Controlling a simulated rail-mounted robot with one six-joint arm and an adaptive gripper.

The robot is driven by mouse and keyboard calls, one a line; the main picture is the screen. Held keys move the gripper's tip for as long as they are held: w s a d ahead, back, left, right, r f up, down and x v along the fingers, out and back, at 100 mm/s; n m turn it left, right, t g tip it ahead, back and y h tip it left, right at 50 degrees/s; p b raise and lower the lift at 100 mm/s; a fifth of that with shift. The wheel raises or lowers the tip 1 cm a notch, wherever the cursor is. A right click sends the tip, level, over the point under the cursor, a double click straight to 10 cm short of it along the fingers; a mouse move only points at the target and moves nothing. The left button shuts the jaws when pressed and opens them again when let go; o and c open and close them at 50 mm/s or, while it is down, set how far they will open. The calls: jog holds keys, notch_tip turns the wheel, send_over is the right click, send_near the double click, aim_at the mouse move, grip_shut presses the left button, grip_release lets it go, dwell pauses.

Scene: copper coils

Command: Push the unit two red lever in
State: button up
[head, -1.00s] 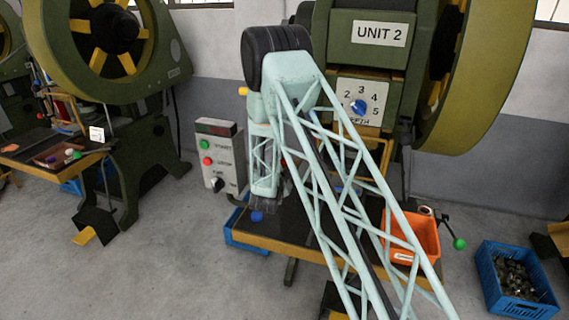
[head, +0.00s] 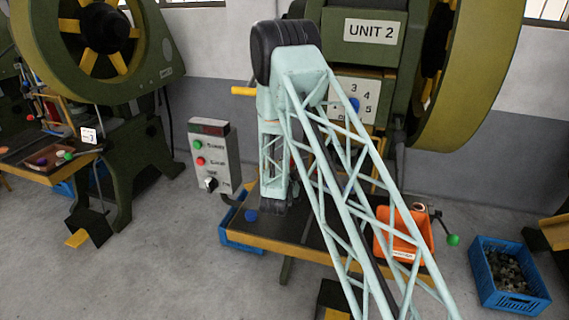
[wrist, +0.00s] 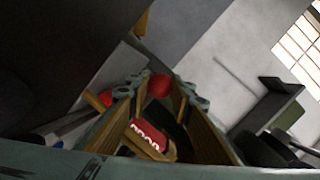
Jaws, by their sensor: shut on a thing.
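The red lever's ball knob (wrist: 160,85) shows in the wrist view between the tips of my gripper (wrist: 160,92), whose two fingers flank it. My gripper is shut on it, though the exact contact is hard to see. The lever's shaft cannot be made out. In the head view my gripper (head: 273,206) points down over the dark table of the press marked UNIT 2 (head: 375,32), and my arm hides the red lever there. A red piece with white marks (wrist: 148,136) lies lower between the fingers in the wrist view.
A control box (head: 213,157) with green and red buttons stands left of my gripper. A blue knob (head: 251,215) is close to its left. An orange bin (head: 404,236) and a green-knobbed lever (head: 452,239) are at right. A blue crate (head: 509,276) stands on the floor.

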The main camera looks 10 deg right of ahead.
jog(key=shift+s+d+f, duration=0.1)
jog(key=shift+s+d, duration=0.05)
jog(key=o, duration=1.1)
jog(key=shift+d, duration=0.15)
jog(key=shift+s, duration=0.1)
jog(key=shift+s+a+r, duration=0.3)
jog(key=shift+s+a, duration=0.2)
jog(key=shift+s, duration=0.2)
jog(key=v, duration=1)
jog(key=shift+r, duration=0.1)
